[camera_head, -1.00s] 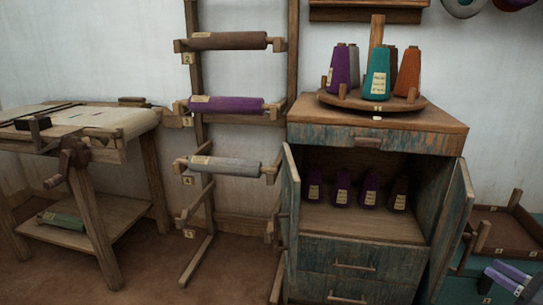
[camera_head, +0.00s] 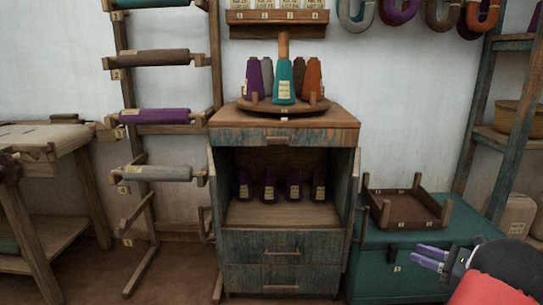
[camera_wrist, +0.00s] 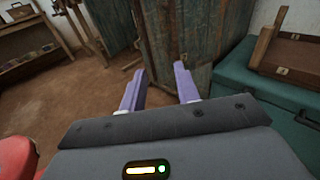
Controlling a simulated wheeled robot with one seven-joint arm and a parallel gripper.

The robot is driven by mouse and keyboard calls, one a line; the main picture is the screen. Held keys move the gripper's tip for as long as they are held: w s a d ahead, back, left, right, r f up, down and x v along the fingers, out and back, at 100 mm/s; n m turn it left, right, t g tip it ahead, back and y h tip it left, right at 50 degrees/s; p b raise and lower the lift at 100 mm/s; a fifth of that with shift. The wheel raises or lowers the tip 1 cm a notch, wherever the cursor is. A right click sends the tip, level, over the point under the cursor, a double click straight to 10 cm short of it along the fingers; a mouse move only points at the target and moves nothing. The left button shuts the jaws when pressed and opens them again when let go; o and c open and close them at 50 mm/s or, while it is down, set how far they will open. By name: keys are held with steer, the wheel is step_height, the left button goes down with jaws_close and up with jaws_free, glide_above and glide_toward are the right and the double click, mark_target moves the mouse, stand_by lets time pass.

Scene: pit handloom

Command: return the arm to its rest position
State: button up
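My gripper (camera_head: 431,256) is at the lower right of the head view, in front of the teal chest, with part of my red and dark arm behind it. In the wrist view my gripper (camera_wrist: 158,84) has its two purple fingers spread apart, with nothing between them. Beyond the fingertips are the worn blue-brown side of the cabinet and the brown floor.
The cabinet (camera_head: 283,135) stands open with several dark cones inside and a carousel of cones (camera_head: 283,107) on top. The teal chest (camera_head: 385,262) bears a wooden tray (camera_head: 405,209). A roll rack (camera_head: 216,80) and a bench (camera_head: 45,142) stand left. Floor (camera_wrist: 75,95) is clear.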

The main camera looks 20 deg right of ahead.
steer(key=w+a+r+n+g, duration=0.2)
steer(key=a+n+g, duration=0.15)
steer(key=a, duration=0.65)
steer(key=w+a+r+n+g+y, duration=0.1)
steer(key=w+a+r+n+g, duration=0.3)
steer(key=a, duration=0.6)
steer(key=w+a+r+n+g, duration=0.1)
steer(key=a+n+g, duration=0.2)
steer(key=a+n, duration=0.5)
steer(key=s+a+n+h, duration=0.7)
steer(key=s+a+n, duration=0.8)
steer(key=a, duration=0.4)
steer(key=shift+a, duration=0.2)
